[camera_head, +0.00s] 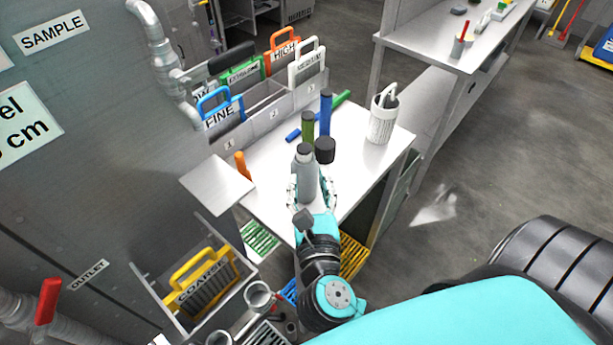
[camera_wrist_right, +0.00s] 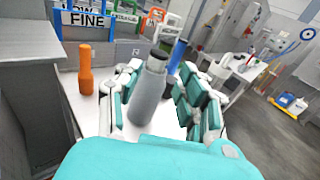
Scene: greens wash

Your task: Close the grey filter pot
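The grey filter pot (camera_head: 306,182) stands upright on the white table, a bottle shape with a darker grey top; it also shows in the right wrist view (camera_wrist_right: 147,98). My right gripper (camera_head: 312,192) is around its body, one set of fingers on each side. In the right wrist view the gripper (camera_wrist_right: 155,105) is open, with a gap between the pot and the right-hand fingers. A black cap-like cylinder (camera_head: 325,150) is just behind and right of the pot; I cannot tell if it is a loose lid. My left gripper is not in view.
A green tube (camera_head: 308,124) and a blue tube (camera_head: 326,108) stand behind the pot. An orange tube (camera_head: 242,166) stands to the left. A white holder (camera_head: 383,120) is at the table's back right. A labelled bin row (camera_head: 258,125) borders the back left.

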